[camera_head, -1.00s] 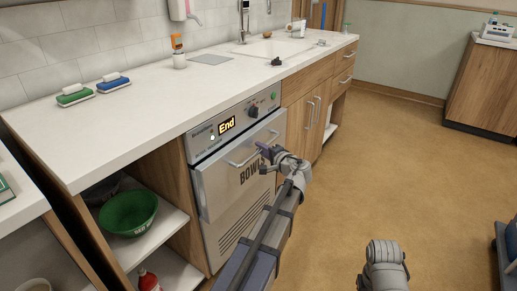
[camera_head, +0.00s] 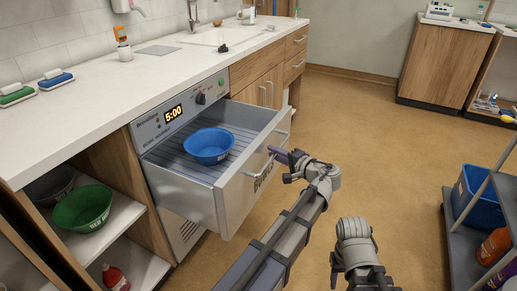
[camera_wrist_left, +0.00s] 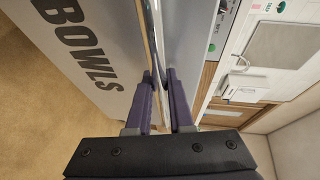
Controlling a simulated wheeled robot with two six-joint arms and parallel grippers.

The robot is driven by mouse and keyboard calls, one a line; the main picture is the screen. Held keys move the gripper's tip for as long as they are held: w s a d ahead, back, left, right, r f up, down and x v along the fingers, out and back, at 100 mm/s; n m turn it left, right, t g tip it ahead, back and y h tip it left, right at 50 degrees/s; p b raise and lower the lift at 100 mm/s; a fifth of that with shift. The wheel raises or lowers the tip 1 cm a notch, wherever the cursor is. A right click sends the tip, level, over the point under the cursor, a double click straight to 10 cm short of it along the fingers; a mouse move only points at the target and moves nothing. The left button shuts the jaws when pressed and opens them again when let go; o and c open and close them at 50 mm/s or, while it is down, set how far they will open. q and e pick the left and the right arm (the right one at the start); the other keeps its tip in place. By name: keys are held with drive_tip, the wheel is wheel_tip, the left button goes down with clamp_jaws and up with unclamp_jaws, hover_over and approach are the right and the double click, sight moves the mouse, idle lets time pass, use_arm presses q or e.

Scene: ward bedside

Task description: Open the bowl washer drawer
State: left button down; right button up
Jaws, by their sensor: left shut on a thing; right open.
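The bowl washer drawer (camera_head: 232,195) is pulled well out of the washer front (camera_head: 180,112) below the counter. A blue bowl (camera_head: 208,146) sits on the rack inside it. My left gripper (camera_head: 279,154) is shut on the drawer's bar handle (camera_head: 259,167) at its right part. In the left wrist view my left gripper's purple fingers (camera_wrist_left: 160,85) close around the handle bar (camera_wrist_left: 152,45), beside the drawer front marked BOWLS (camera_wrist_left: 80,40). Part of my right arm shows at the bottom of the head view; its fingers are not visible.
A green bowl (camera_head: 83,208) stands on the open shelf left of the washer, with a red bottle (camera_head: 115,278) below. A cart with a blue bin (camera_head: 480,197) stands at the right. The floor (camera_head: 385,150) between is clear.

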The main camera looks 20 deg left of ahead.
use_arm(q)
drive_tip(key=shift+s+d, duration=0.2)
drive_tip(key=shift+d, duration=1.8)
drive_tip(key=c, duration=0.8)
unclamp_jaws()
